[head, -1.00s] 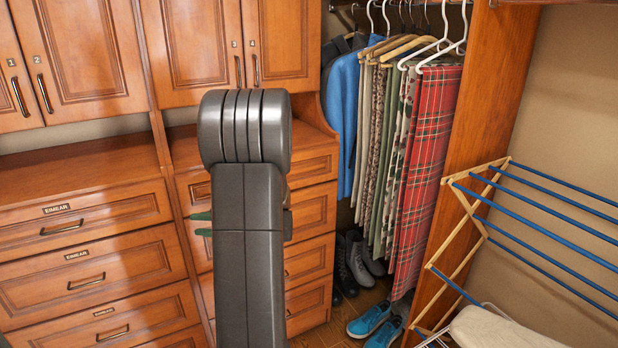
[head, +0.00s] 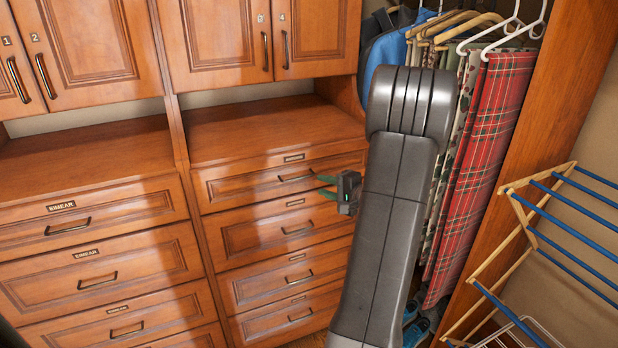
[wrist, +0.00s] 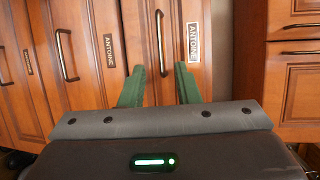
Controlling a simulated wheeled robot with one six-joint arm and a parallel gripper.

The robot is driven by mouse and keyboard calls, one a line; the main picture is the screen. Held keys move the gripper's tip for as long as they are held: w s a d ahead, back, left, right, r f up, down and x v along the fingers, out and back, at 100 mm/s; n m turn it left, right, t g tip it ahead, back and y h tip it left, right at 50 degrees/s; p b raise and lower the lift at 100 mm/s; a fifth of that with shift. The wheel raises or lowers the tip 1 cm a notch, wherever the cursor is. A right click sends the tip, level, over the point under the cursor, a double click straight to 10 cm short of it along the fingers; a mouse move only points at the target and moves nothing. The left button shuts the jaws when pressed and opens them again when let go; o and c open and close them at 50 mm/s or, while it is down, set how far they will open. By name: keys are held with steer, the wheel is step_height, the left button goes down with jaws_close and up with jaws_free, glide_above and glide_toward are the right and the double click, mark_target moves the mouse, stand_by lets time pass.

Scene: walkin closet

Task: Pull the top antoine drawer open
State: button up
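The top antoine drawer (head: 235,186) is the uppermost of the right-hand wooden column in the head view, and it looks closed. Its bar handle (head: 297,178) is horizontal, with a small label above. In the wrist view, which is turned sideways, the ANTOINE label (wrist: 193,44) and the handle (wrist: 160,44) show clearly. My gripper (head: 321,187) has green fingers pointing at the right end of this handle. It is open and empty; in the wrist view the fingers (wrist: 159,84) lie either side of the handle's line. I cannot tell the remaining gap.
Other closed drawers (head: 262,231) lie below, with an EIMEAR column (head: 90,215) to the left. A bare counter (head: 270,128) and cupboard doors (head: 260,38) are above. Hanging clothes (head: 490,140) and a folding drying rack (head: 560,230) stand to the right.

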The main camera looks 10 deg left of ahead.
mark_target(300, 178)
steer(key=p+x, duration=0.1)
steer(key=x, duration=0.7)
steer(key=shift+w+a+f+p, duration=0.1)
steer(key=shift+w+a+p, duration=0.1)
steer(key=shift+a+p, duration=0.15)
jaws_close()
